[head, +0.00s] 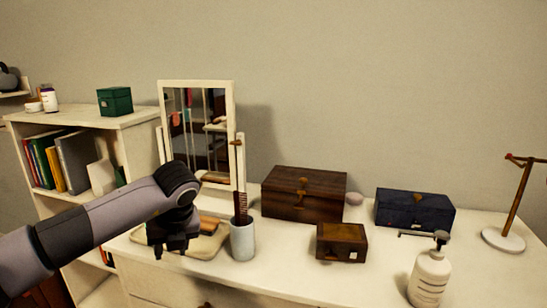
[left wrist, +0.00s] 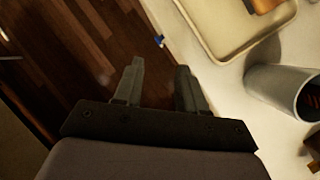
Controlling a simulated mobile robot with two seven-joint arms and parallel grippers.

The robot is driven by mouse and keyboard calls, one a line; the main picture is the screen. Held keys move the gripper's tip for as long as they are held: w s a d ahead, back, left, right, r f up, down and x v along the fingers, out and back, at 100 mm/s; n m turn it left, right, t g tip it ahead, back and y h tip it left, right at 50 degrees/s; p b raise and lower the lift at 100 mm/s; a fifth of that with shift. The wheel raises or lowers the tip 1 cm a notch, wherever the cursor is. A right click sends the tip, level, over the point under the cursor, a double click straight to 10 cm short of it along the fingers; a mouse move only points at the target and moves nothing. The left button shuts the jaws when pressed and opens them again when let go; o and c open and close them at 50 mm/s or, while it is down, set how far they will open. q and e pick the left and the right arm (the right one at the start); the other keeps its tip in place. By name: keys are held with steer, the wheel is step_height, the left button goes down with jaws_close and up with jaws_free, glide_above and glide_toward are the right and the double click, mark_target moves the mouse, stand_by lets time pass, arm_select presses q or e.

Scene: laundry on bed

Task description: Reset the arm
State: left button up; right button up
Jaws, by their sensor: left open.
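My left arm comes in from the left in the head view, and its gripper (head: 172,250) points down over the front left part of the white dresser top (head: 290,278). In the left wrist view the two fingers of the left gripper (left wrist: 158,88) stand apart with nothing between them. Below them are the dark wooden floor and the dresser's edge. My right gripper is not in view.
A mirror (head: 197,113) stands behind my arm. A large wooden box (head: 303,196), a small wooden box (head: 341,243), a dark blue box (head: 414,211), a pump bottle (head: 430,278) and a stand (head: 515,205) occupy the dresser. A bookshelf (head: 80,125) is at left.

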arm_select(q)
steer(key=s+a+f+n+g, duration=0.1)
steer(key=a+f+n, duration=0.1)
steer(key=a, duration=0.8)
steer(key=s+d+f+m+g+h, duration=0.1)
steer(key=s+d+f+m+h, duration=0.15)
steer(key=d+f+h, duration=0.35)
steer(key=s+d+f+m+g+h, duration=0.1)
steer(key=s+d+f, duration=0.25)
steer(key=d, duration=0.35)
steer(key=s+d+n+t+h, duration=0.25)
steer(key=s+d+h, duration=0.45)
steer(key=d+h, duration=0.4)
steer(key=s+a+f+n+t+y, duration=0.25)
steer(key=a+n+t, duration=0.25)
steer(key=a+n, duration=0.25)
steer(key=s+a+f+n+t+y, duration=0.1)
steer(key=a+f+n+t+y, duration=0.4)
steer(key=n, duration=0.4)
steer(key=s+a+f+n+g+y, duration=0.4)
steer(key=s+a+f+n+y, duration=0.15)
steer(key=s+a+f, duration=0.55)
steer(key=d+r+n+t+p, duration=0.1)
steer(key=d+r+n+p, duration=0.2)
steer(key=d, duration=0.7)
step_height(320, 180, up, 3)
steer(key=shift+s+d+f+n+h+p, duration=0.1)
steer(key=shift+s+d+n+h+p, duration=0.3)
steer(key=shift+n, duration=0.7)
